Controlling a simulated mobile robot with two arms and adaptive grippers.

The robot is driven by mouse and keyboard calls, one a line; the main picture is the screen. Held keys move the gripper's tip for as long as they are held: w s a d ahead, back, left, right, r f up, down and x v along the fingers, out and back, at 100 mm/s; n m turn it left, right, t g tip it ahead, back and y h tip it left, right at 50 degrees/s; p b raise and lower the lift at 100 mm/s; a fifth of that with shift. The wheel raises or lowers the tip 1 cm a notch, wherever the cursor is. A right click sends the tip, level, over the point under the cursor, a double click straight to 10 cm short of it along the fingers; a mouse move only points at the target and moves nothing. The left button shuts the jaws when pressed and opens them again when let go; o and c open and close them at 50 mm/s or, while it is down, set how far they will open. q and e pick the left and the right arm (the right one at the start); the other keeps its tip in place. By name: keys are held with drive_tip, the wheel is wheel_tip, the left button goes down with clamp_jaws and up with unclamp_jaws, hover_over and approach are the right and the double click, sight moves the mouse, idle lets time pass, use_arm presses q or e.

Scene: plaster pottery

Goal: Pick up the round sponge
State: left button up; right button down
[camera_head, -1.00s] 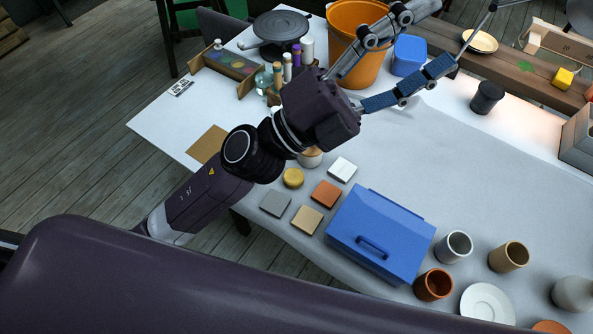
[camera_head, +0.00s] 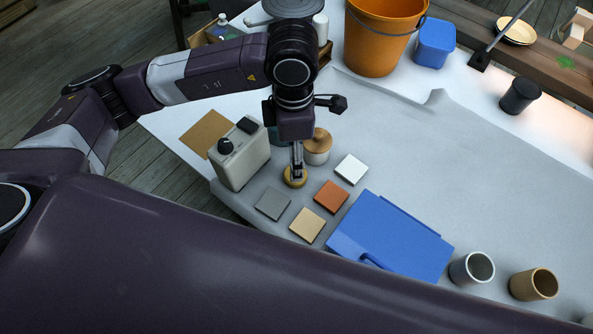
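The round sponge (camera_head: 289,181) is a small yellow disc on the white-covered table, left of the middle of the head view. My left gripper (camera_head: 297,171) points down right over it, and its fingertips hide part of the sponge's top. I see the fingers nearly edge-on, so I cannot tell whether they are open or closed, or whether they touch the sponge. My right gripper is not in view.
Near the sponge are a grey tile (camera_head: 272,204), an orange tile (camera_head: 331,197), a tan tile (camera_head: 307,225), a white tile (camera_head: 351,169), a lidded jar (camera_head: 317,148) and a beige box with knobs (camera_head: 243,163). A blue case (camera_head: 395,240) lies to the right.

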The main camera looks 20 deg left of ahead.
use_arm(q)
drive_tip(key=f, duration=0.2)
drive_tip(key=f+p, duration=0.1)
drive_tip(key=f, duration=0.2)
drive_tip(key=shift+s+d+f+p, duration=0.2)
drive_tip(key=shift+s+f+p, duration=0.1)
drive_tip(key=shift+f, duration=0.6)
drive_tip(key=c, duration=0.9)
